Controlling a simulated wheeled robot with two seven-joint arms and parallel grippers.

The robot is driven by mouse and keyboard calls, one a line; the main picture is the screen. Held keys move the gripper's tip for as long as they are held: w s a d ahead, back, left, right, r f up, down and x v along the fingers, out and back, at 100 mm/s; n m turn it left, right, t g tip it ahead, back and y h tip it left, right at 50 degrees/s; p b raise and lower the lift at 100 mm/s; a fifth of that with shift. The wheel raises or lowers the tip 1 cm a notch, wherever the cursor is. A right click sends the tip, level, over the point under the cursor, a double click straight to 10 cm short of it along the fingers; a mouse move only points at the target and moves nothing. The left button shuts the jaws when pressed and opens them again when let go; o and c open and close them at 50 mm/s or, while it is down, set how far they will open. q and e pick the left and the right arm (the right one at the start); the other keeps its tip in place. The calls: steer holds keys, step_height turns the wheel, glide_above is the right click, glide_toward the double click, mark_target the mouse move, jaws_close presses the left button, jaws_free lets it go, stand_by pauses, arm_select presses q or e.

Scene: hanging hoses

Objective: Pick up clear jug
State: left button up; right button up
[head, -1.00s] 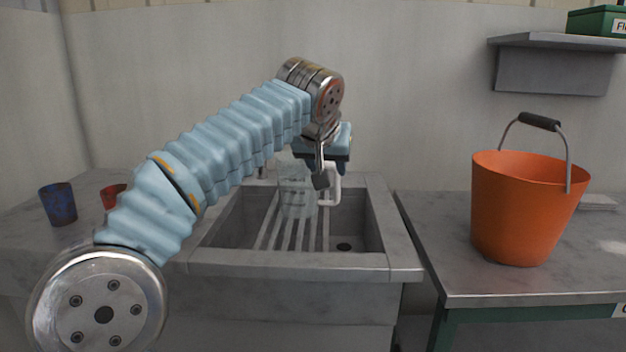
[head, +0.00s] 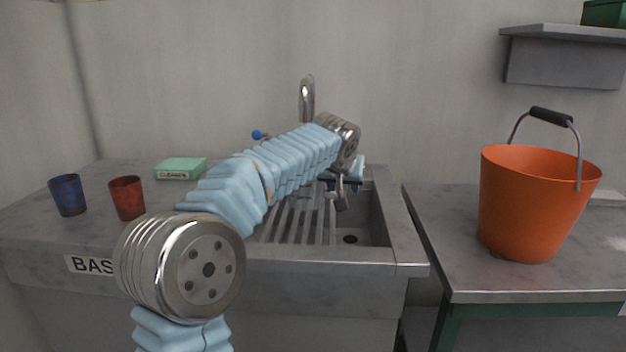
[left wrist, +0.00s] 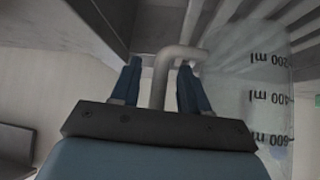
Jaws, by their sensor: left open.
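The clear jug (left wrist: 250,85) fills the right side of the left wrist view, with dark millilitre marks on its wall. Its pale handle (left wrist: 166,66) passes between the two fingers of my left gripper (left wrist: 158,78), which is open around it. I cannot tell whether either finger touches the handle. In the head view my left gripper (head: 342,192) is low over the right part of the sink, and my arm hides most of the jug. My right gripper is not in view.
The sink (head: 385,215) has a ribbed rack (head: 295,220) and a tap (head: 307,95) behind. A blue cup (head: 68,195), a red cup (head: 127,198) and a green box (head: 181,168) stand to the left. An orange bucket (head: 535,205) stands on the right table.

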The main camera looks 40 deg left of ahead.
arm_select(q)
steer(key=shift+w+f, duration=0.1)
steer(key=shift+c, duration=0.3)
jaws_close()
stand_by(1.1)
